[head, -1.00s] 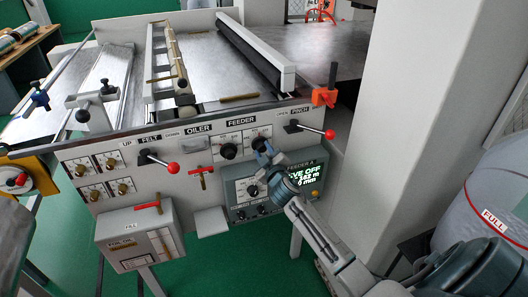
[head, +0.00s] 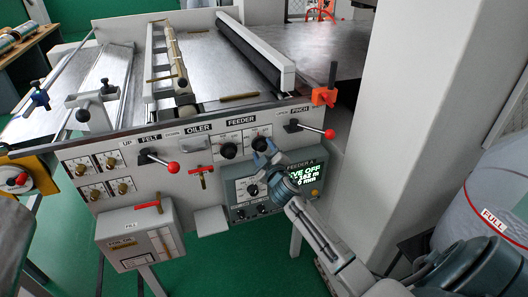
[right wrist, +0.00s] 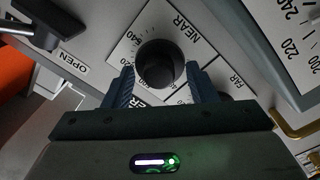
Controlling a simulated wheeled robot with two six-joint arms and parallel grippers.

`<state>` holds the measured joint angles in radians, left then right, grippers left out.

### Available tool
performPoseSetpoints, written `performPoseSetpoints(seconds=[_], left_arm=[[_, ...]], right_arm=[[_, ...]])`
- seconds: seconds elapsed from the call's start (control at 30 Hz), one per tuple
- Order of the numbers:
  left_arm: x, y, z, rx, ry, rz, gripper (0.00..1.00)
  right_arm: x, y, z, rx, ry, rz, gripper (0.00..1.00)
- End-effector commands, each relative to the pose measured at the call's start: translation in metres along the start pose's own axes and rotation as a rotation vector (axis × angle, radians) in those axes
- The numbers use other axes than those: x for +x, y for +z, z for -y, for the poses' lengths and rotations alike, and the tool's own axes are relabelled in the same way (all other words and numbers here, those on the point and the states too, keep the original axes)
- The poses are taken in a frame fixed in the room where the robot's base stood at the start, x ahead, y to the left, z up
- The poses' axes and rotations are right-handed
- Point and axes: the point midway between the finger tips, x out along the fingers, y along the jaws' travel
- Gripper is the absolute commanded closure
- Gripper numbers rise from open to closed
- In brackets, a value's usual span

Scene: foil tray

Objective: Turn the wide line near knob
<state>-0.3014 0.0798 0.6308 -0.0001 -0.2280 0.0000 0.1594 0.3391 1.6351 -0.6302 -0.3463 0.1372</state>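The near knob (right wrist: 158,62) is a dark round knob on a white dial plate marked NEAR, in the middle of the right wrist view. In the head view it is the right one of two dark knobs (head: 258,143) under the FEEDER label, partly behind my fingers. My right gripper (head: 267,150) is at the panel just below it. In the right wrist view the two blue fingers (right wrist: 161,80) are apart, one on each side of the knob's lower part. I see no clear contact with the knob. My left gripper is not in view.
The other feeder knob (head: 228,151) is close on the left. The red-tipped pinch lever (head: 329,134) is to the right. A display panel (head: 304,176) lies behind my wrist. A grey pillar (head: 405,120) stands at the right.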

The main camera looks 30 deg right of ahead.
Motion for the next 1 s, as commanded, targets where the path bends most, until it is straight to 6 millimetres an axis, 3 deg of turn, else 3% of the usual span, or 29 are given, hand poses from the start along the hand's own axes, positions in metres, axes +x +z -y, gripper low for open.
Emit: performPoseSetpoints(seconds=[0.27, 0.7, 1.0], left_arm=[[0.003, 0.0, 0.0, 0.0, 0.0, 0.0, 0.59], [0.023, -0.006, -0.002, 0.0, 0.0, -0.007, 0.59], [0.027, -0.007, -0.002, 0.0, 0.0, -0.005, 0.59]], right_arm=[[-0.006, 0.001, 0.001, -0.001, 0.0, -0.001, 0.48], [-0.084, 0.002, 0.002, -0.001, -0.001, -0.002, 0.48], [-0.108, 0.0, 0.0, 0.0, 0.0, 0.0, 0.48]])
